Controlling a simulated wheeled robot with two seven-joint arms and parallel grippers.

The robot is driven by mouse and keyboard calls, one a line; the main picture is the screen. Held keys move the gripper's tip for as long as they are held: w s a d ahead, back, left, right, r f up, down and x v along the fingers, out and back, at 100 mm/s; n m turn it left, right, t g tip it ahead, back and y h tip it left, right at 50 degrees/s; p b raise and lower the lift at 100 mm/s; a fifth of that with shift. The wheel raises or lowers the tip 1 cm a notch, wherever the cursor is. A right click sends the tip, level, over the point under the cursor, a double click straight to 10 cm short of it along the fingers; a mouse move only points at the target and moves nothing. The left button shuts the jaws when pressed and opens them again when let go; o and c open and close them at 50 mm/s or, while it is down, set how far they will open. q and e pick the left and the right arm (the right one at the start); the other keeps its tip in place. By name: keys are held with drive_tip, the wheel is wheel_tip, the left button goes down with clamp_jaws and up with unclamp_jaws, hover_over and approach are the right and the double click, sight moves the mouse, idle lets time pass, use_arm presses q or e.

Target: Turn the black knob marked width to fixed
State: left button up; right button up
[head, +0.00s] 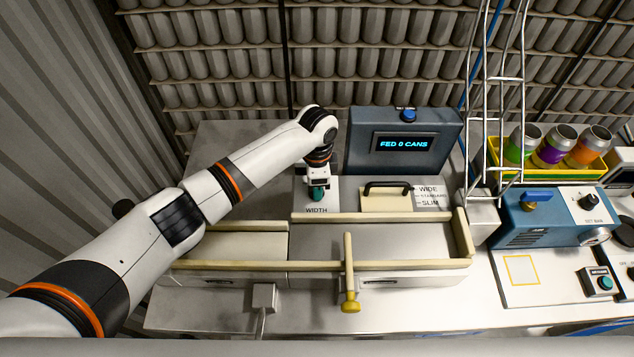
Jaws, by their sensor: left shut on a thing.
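My left gripper (317,190) reaches down onto the plate marked WIDTH (316,210), left of the cream block with the black handle. It is shut on the black width knob, with green showing at its fingertips. The gripper hides the knob, so I cannot tell which way the knob points. The labels WIDE, STANDARD and SLIM (430,196) stand to the right of the black handle (388,188). My right gripper is not in view.
A display box (405,130) reading "FED 0 CANS" stands behind the plate. Cream guide rails (380,265) and a yellow-ended lever (349,300) lie in front. To the right are a wire chute (497,90), a yellow crate of coloured cans (493,148) and a blue machine (548,222).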

use_arm(q)
drive_tip(key=o, duration=1)
drive_tip(key=shift+c, duration=0.2)
wheel_tip(320, 180, up, 12)
drive_tip(key=b, duration=0.3)
drive_tip(key=shift+w+b, duration=0.25)
drive_tip(key=shift+b, duration=0.1)
